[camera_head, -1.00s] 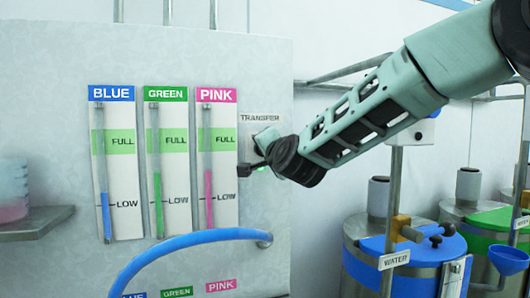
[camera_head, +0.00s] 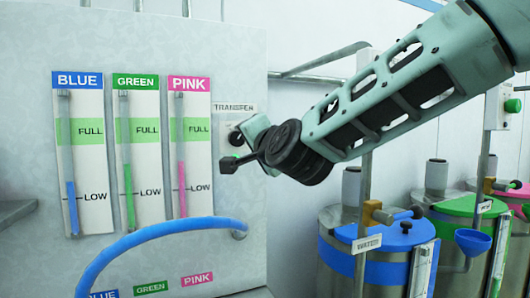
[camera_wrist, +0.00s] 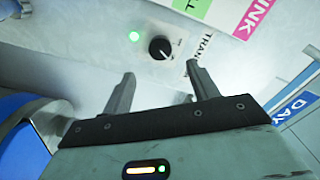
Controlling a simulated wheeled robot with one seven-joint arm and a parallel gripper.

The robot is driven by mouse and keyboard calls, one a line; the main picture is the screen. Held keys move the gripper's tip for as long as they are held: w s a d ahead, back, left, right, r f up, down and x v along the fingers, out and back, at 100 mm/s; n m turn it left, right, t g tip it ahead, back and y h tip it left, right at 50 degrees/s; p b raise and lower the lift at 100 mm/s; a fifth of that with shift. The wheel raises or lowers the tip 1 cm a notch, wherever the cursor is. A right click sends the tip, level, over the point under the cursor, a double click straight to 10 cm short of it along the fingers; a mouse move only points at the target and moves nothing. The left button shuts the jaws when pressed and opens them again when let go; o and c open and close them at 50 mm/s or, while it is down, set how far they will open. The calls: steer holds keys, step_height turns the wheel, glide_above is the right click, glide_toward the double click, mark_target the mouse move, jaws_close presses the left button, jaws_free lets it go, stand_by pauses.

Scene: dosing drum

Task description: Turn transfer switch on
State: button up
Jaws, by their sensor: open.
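The transfer switch is a round black knob (camera_wrist: 160,47) on the pale panel in the wrist view, with a small white mark on its face. Its position lettering is too small to read. A green lamp (camera_wrist: 134,36) beside it is lit. My gripper (camera_wrist: 160,71) is open and empty. Its two fingers point at the panel just short of the knob, with nothing between them.
Blue, green and pink gauges (camera_head: 133,145) stand left of the switch. A blue hose (camera_head: 150,235) curves out below them. Drums with blue (camera_head: 368,270) and green bands stand at the right. A metal pipe (camera_head: 310,68) runs behind my arm.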

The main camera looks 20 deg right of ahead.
steer(key=s, duration=0.8)
steer(key=shift+s, duration=0.25)
steer(key=s+a+f+n+g+y, duration=0.35)
steer(key=a+f+n+g, duration=0.2)
steer(key=f, duration=0.35)
steer(key=s+a+f+n+g+y, duration=0.2)
steer(key=s+a+f+n+g, duration=0.3)
steer(key=f, duration=0.4)
steer(key=s+d+f+n+g+h, duration=0.2)
steer(key=s+f+n+g, duration=0.1)
steer(key=s+f, duration=0.3)
steer(key=s+d+f+n+g+h, duration=0.2)
steer(key=s+f+n, duration=0.4)
steer(key=s, duration=0.4)
steer(key=shift+g+h+p, duration=0.4)
steer(key=shift+g+h, duration=0.05)
steer(key=shift+g, duration=0.8)
